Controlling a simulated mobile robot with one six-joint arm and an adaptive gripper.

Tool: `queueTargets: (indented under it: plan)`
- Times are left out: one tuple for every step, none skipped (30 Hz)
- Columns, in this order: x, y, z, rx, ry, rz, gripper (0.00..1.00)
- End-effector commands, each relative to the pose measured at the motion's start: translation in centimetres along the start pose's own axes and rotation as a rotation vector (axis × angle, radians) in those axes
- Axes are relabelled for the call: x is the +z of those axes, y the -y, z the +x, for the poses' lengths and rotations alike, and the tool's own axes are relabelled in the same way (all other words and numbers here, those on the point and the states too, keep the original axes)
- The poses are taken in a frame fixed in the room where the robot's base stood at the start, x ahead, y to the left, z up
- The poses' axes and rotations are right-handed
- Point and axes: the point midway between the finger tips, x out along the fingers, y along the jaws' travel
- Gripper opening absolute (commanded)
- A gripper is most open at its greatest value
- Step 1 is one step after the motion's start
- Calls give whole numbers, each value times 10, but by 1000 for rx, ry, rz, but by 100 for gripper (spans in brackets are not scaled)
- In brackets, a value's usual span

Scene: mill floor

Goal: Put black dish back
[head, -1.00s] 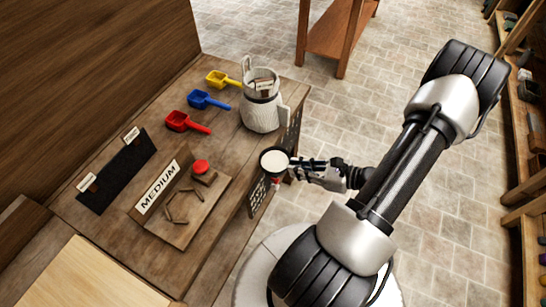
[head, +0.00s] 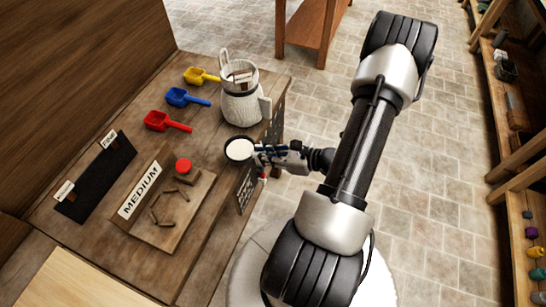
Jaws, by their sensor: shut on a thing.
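The black dish (head: 227,157) is a small round dish with a white filling, in the head view near the table's right edge. My gripper (head: 257,152) reaches in from the right and is shut on the near right side of the dish. I cannot tell whether the dish touches the table top. A black mat (head: 98,180) with two small labels lies at the left of the table, with nothing on it.
Yellow (head: 200,76), blue (head: 186,97) and red (head: 165,121) scoops lie to the left. A wooden board (head: 150,232) with a MEDIUM sign (head: 140,190) and red knob lies in front. Table between scoops and board is clear.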

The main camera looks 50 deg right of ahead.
Motion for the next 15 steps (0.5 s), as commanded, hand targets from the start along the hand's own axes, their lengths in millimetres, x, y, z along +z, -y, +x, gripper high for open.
queueTargets:
  plan:
    - [1, -1, 6, 4, 0, -2, 0]
    - [2, -1, 9, 4, 0, -2, 0]
    - [3, 0, 12, 3, 0, -2, 0]
    - [4, -1, 15, 4, 0, -2, 0]
    - [5, 0, 18, 4, 0, -2, 0]
    - [6, 0, 22, 3, 0, -2, 0]
    - [6, 0, 25, 4, 0, -2, 0]
    - [7, 0, 28, 4, 0, -2, 0]
    - [8, 0, 32, 3, 0, -2, 0]
    - [9, 0, 35, 4, 0, -2, 0]
    - [10, 0, 38, 4, 0, -2, 0]
    - [11, 0, 41, 3, 1, -2, 0]
    - [12, 0, 44, 4, 1, -2, 0]
    - [12, 0, 47, 4, 1, -2, 0]
    - [14, 0, 51, 2, 1, -2, 0]
